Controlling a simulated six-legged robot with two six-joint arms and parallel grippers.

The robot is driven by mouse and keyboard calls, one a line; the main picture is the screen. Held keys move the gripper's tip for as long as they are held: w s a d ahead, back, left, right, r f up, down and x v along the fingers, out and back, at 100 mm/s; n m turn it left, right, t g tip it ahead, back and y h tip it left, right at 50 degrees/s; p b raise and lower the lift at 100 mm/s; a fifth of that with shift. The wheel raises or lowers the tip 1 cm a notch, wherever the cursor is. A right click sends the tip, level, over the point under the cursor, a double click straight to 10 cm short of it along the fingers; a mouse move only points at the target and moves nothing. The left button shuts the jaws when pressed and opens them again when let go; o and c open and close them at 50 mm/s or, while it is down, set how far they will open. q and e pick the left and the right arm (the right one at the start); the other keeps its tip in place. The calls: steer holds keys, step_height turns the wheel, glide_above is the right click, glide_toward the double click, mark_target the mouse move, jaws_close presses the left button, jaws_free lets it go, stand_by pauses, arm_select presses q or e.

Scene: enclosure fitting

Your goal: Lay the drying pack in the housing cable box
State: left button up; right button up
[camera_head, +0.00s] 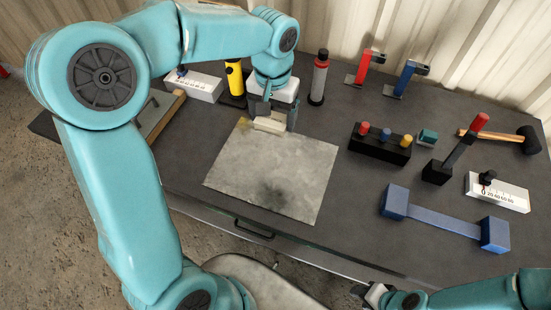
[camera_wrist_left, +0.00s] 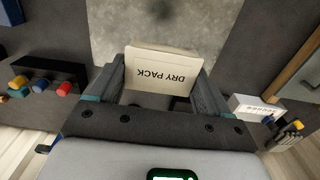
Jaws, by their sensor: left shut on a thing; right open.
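The drying pack (camera_head: 270,126) is a small cream block near the far edge of a grey plate. In the left wrist view the pack (camera_wrist_left: 160,72) shows "DRY PACK" lettering. My left gripper (camera_head: 273,115) is shut on it, with a finger on each side. I cannot tell whether the pack touches the surface below. My right gripper (camera_head: 378,297) is open and empty at the near edge of the table. I cannot make out a housing cable box for certain in either view.
The grey plate (camera_head: 285,185) is bare in front of the pack. A black block with coloured knobs (camera_head: 380,148), a blue bar-shaped part (camera_head: 445,217), a mallet (camera_head: 528,139) and a white gauge (camera_head: 500,193) stand to the right. A yellow cylinder (camera_head: 234,77) and a grey-red one (camera_head: 319,82) stand behind.

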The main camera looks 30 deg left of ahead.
arm_select(q)
glide_above(274, 163)
steer(key=f, duration=1.1)
steer(key=shift+a+f+p, duration=0.15)
steer(key=shift+a+p, duration=0.05)
steer(key=shift+p, duration=0.15)
steer(key=shift+d+f, duration=0.15)
steer(key=shift+f, duration=0.55)
step_height(274, 163, down, 4)
steer(key=shift+w, duration=0.1)
steer(key=shift+r, duration=0.15)
